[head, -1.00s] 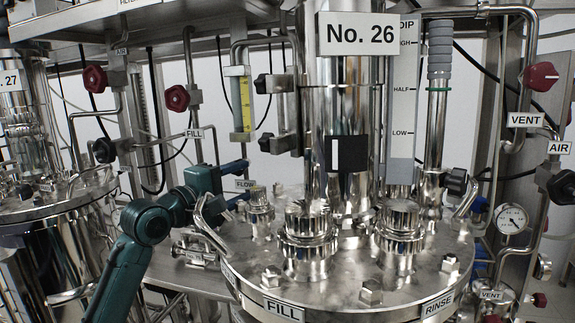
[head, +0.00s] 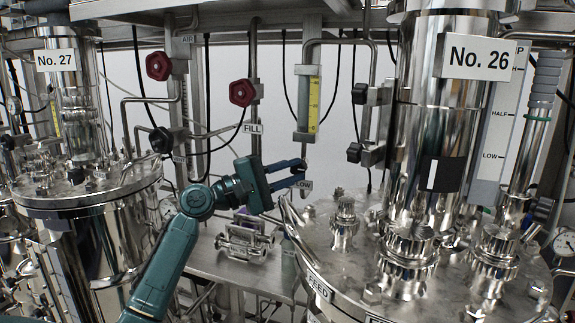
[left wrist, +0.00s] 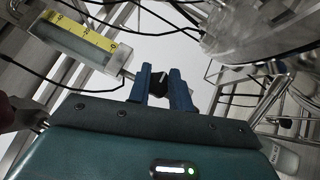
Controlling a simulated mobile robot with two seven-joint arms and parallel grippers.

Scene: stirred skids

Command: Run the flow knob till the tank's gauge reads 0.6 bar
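The flow knob (left wrist: 158,80) is black with a pale mark and shows between my left gripper's blue fingers in the left wrist view. My left gripper (head: 301,172) is at the tank's left, below the flow tube (head: 308,100) with its yellow scale. Its fingers (left wrist: 161,76) look closed against both sides of the knob. Tank No. 26 (head: 340,262) stands at right. Its round gauge (head: 565,244) is cut by the right edge, and its reading is unreadable. My right gripper is not in view.
Tank No. 27 (head: 85,190) stands at left. Red knobs (head: 158,66) and black knobs (head: 161,140) sit on pipes behind. A bent handle (head: 291,217) on the tank rim is close to my left gripper. A steel shelf (head: 215,268) lies below.

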